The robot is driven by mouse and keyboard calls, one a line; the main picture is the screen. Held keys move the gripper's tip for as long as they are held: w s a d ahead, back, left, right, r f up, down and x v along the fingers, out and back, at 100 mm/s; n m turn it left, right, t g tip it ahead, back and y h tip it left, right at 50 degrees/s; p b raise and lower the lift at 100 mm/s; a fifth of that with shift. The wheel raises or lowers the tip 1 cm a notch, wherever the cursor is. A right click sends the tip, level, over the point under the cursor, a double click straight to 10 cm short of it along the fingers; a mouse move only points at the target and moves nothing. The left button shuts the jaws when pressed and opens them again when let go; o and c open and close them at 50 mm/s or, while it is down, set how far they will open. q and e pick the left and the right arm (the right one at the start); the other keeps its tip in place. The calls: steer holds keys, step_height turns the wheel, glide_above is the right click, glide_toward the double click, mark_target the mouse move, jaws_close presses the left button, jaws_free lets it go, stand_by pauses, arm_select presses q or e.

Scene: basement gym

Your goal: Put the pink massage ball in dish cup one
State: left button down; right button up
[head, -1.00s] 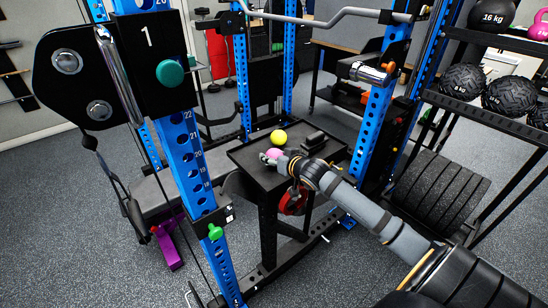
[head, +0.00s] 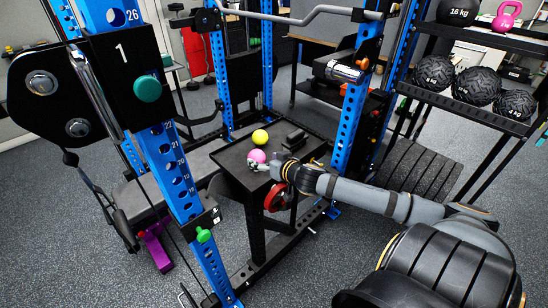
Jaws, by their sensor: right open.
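The pink massage ball (head: 257,156) sits on a small dark table (head: 230,160) inside the blue rack, in the head view. My right gripper (head: 257,165) comes in from the right and is open. Its fingertips are at the near side of the pink ball and overlap its lower edge in the picture; I cannot tell whether they touch it. A yellow ball (head: 260,136) lies just behind the pink one. I cannot clearly make out a dish cup. My left gripper is not in view.
A black object (head: 297,138) lies on the table's right part. Blue rack uprights (head: 182,184) stand to the left and right (head: 356,115). A shelf with black balls (head: 476,83) and kettlebells stands right.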

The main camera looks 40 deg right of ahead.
steer(key=p+v, duration=0.7)
steer(key=p, duration=0.1)
steer(key=shift+w, duration=0.1)
steer(key=shift+o, duration=0.4)
steer(key=w+d+r+m+g+h+p, duration=0.1)
steer(key=w+d+r+m+h+p, duration=0.1)
steer(key=d, duration=0.6)
steer(key=shift+w+r+g+h+p, duration=0.4)
steer(key=shift+w+r+h+p, duration=0.1)
steer(key=shift+r+h+p, duration=0.3)
steer(key=n+g+y+p, duration=0.3)
steer(key=g+y+p, duration=0.3)
steer(key=g, duration=0.1)
glide_toward(259, 152)
steer(key=x, duration=0.6)
steer(key=shift+s+f, duration=0.1)
steer(key=shift+s, duration=0.15)
steer(key=shift+w+a+f+p, duration=0.1)
steer(key=shift+w+f+p, duration=0.15)
steer(key=shift+p, duration=0.15)
steer(key=x, duration=0.4)
steer(key=shift+w+f+p, duration=0.2)
steer(key=shift+p, duration=0.15)
steer(key=shift+s+r, duration=0.1)
steer(key=shift+s, duration=0.05)
steer(key=c, duration=1.4)
